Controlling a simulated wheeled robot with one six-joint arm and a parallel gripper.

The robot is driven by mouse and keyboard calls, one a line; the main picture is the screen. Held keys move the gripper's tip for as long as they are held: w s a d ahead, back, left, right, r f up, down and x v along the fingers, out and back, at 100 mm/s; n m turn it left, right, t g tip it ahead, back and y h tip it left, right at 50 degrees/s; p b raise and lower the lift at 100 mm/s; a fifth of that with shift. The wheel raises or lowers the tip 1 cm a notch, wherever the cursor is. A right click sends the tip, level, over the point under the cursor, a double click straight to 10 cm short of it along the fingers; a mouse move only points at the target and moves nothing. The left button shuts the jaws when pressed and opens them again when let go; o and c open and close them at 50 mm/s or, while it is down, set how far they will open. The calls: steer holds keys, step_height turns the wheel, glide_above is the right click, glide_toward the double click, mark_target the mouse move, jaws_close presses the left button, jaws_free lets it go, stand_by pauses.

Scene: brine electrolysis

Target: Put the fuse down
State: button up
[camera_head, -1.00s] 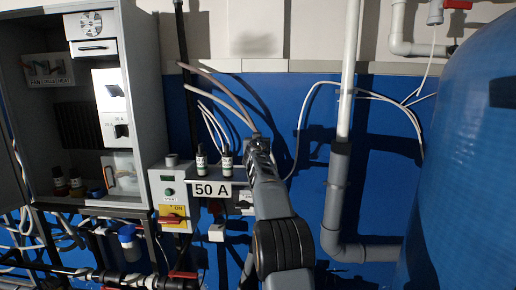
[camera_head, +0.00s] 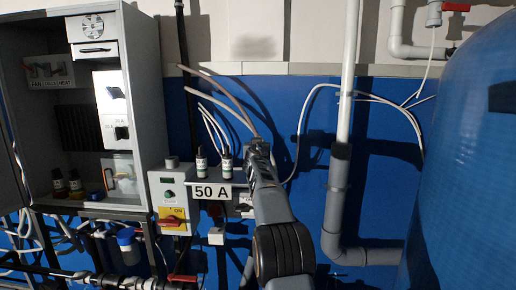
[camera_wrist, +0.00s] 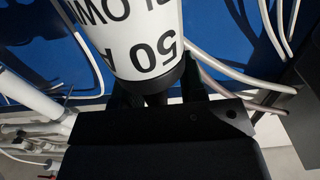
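A large white fuse (camera_wrist: 135,35) with a dark end cap fills the top of the wrist view. Its upside-down print reads "50 A" with part of another word below. My gripper (camera_wrist: 162,92) has its dark fingers at the fuse's capped end and appears shut on it; the exact contact is partly hidden. In the head view my arm reaches up to the right of the "50 A" label (camera_head: 212,191). The held fuse is hidden behind my arm there. Two small dark-topped fuses (camera_head: 201,161) (camera_head: 226,165) stand upright on the ledge above that label.
An open grey cabinet (camera_head: 145,95) stands at left, with small bottles (camera_head: 76,185) inside. Grey pipe (camera_head: 337,195) and a large blue tank (camera_head: 465,160) are at right. Loose cables hang behind my arm.

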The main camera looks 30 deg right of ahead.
steer(key=shift+r, duration=0.15)
steer(key=shift+s+a, duration=0.1)
steer(key=shift+s, duration=0.05)
steer(key=b+v, duration=0.8)
steer(key=v, duration=0.4)
steer(key=s+a+f+n+g+y, duration=0.3)
steer(key=s+a+f+g+y, duration=0.2)
steer(key=s+a+f, duration=0.8)
steer(key=s+a+f+n+g+y, duration=0.4)
steer(key=s+a+f, duration=0.9)
steer(key=f, duration=0.7)
steer(key=shift+s+a+f+n+g+y, duration=0.15)
steer(key=shift+s+f+n+g+y, duration=0.15)
steer(key=shift+s+g+y, duration=0.75)
steer(key=shift+s+t, duration=0.15)
steer(key=shift+t, duration=0.2)
